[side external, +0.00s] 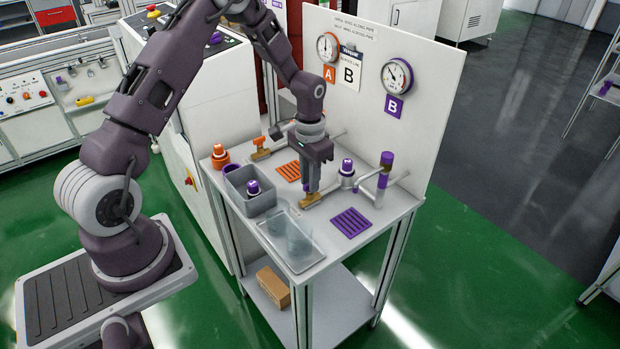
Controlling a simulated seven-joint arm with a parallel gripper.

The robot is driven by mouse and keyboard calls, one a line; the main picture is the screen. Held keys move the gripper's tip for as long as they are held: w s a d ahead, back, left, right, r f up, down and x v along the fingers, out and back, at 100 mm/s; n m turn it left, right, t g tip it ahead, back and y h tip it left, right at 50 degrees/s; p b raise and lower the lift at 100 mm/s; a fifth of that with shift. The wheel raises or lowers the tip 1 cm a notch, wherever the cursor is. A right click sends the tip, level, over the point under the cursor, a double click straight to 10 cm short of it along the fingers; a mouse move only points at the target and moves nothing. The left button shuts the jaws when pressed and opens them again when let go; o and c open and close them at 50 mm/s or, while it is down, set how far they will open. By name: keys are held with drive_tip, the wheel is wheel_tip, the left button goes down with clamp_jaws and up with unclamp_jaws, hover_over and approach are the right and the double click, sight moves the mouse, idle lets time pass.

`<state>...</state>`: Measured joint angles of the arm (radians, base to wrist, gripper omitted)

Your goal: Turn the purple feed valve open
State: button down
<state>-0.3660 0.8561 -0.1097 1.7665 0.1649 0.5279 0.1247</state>
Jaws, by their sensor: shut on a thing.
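The purple feed valve has a brass body (314,202) low on the bench, right under my gripper (309,188). My gripper points straight down and its jaws are shut on the valve's small purple handle. Only a sliver of purple shows between the fingers, so I cannot tell which way the handle is turned. A grey-and-purple capped fitting (347,172) stands just right of the gripper. Gauge B (397,77), above a purple B plate (394,106), is on the white back panel (430,60); its reading is too small to make out.
A purple upright cylinder (386,160) on pipework stands close at right. A purple slotted mat (351,222) lies in front. An orange-handled brass valve (261,154) and orange mat (288,171) are behind left. A grey bin (262,206) and clear tray (291,262) crowd the left and front.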

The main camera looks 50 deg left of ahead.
idle(0.3)
drive_tip(key=c, duration=1.5)
unclamp_jaws()
wheel_tip(320, 180, up, 7)
drive_tip(key=shift+r, duration=0.1)
